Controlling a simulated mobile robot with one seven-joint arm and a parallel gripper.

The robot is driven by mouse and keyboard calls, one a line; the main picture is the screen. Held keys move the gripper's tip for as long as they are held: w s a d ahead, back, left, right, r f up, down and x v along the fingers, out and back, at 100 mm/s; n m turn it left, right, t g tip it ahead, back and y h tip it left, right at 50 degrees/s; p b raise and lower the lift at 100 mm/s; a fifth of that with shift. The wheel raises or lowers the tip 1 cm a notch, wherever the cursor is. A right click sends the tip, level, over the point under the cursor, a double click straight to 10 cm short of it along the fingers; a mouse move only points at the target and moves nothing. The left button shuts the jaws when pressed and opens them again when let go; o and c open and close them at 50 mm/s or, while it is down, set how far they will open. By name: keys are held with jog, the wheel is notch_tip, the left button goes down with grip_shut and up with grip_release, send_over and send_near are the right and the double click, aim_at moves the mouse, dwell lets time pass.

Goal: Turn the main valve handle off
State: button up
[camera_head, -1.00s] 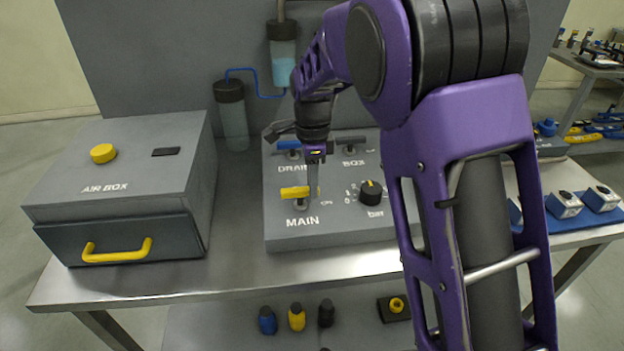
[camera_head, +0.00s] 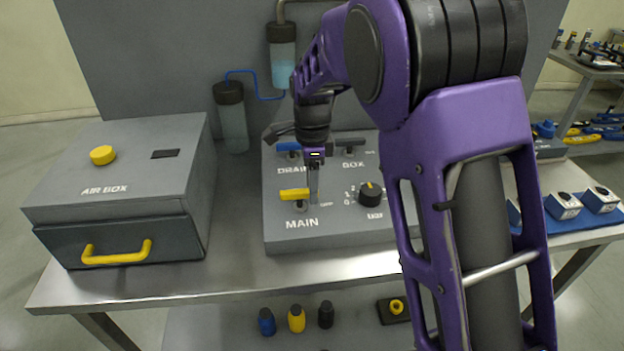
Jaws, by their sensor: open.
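The yellow main valve handle (camera_head: 294,194) is on the sloped grey panel (camera_head: 340,237), above the word MAIN. It lies level, its long part toward the left. My gripper (camera_head: 314,200) points down just right of the handle's right end. It is open and seen nearly edge-on, so the gap between its fingers is hard to see. I cannot tell whether a finger touches the handle. Part of the small label right of the handle shows beside the fingers.
A blue DRAIN handle (camera_head: 289,145), a dark BOX handle (camera_head: 350,142) and a black bar knob (camera_head: 370,193) share the panel. The AIR BOX (camera_head: 125,165) with a yellow drawer handle stands left. My purple arm covers the panel's right side.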

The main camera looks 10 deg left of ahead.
notch_tip(320, 180, up, 17)
jog(key=shift+r, duration=0.2)
jog(key=shift+s, duration=0.1)
dwell(0.5)
